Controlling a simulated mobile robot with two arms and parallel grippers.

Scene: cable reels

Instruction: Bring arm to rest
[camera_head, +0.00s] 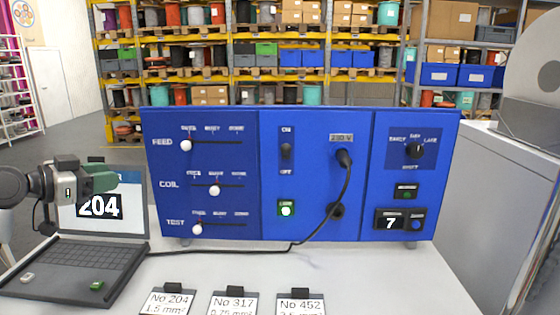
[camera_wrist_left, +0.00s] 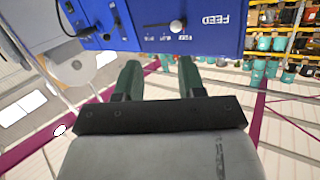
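My left gripper (camera_head: 100,179) comes in from the left, in front of the laptop screen. In the left wrist view its two green fingers (camera_wrist_left: 158,78) stand apart with nothing between them, pointing toward the blue panel. The blue control panel (camera_head: 310,215) stands upright on the table, clear of the gripper in the head view. Its FEED knob (camera_head: 187,146) and TEST knob (camera_head: 197,229) sit near the left of their slots; the COIL knob (camera_head: 216,191) is near mid-slot. A black plug (camera_head: 344,158) is in the upper socket. My right gripper is not in view.
An open laptop (camera_head: 75,268) showing 204 is close below the left gripper. Three labelled cards (camera_head: 233,303) stand at the table's front. A black cable (camera_head: 270,249) crosses the table. A grey cabinet (camera_head: 465,190) is at right; stocked shelves (camera_head: 265,85) stand behind.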

